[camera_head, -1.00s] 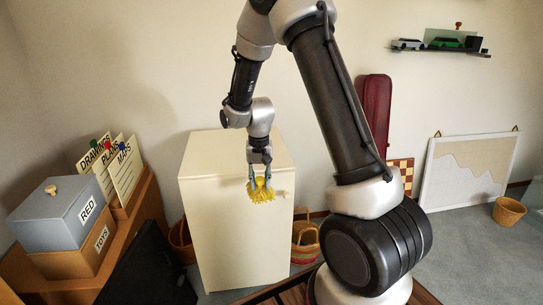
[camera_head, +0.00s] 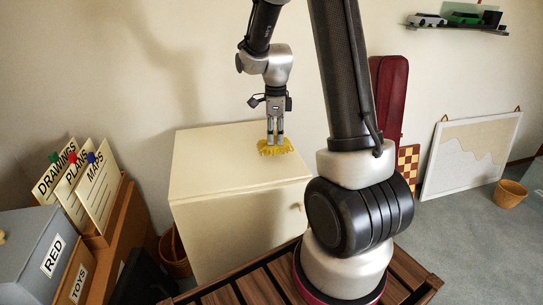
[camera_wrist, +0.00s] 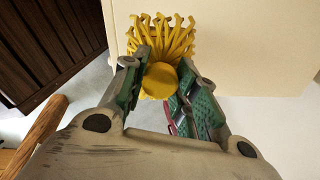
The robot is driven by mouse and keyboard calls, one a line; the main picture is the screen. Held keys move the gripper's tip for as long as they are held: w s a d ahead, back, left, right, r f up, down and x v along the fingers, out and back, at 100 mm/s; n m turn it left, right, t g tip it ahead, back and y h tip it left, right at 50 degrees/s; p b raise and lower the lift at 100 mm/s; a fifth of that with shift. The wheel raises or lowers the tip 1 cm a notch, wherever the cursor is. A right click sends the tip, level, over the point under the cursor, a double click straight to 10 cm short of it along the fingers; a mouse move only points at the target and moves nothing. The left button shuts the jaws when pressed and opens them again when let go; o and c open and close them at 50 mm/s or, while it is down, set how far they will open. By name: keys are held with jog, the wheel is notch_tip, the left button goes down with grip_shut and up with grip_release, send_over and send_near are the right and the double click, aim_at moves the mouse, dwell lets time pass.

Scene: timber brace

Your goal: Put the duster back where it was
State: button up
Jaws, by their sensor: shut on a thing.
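The duster (camera_head: 275,147) is yellow with a fringed head. My gripper (camera_head: 275,136) is shut on it and points down over the top of the cream cabinet (camera_head: 215,160). The duster's fringe is at or just above the cabinet top, near its right side; I cannot tell whether it touches. In the wrist view the duster (camera_wrist: 165,50) shows its round yellow end between the green-padded fingers (camera_wrist: 160,85), with the fringe spread beyond them.
A grey box marked RED (camera_head: 35,250) and upright cards (camera_head: 75,180) stand on a brown unit at left. A red case (camera_head: 390,95) leans on the wall behind my arm. A wall shelf (camera_head: 450,28) holds toy cars. Most of the cabinet top is clear.

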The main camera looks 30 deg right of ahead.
jog(key=shift+f, duration=3.55)
jog(key=shift+f, duration=0.1)
jog(key=o, duration=1)
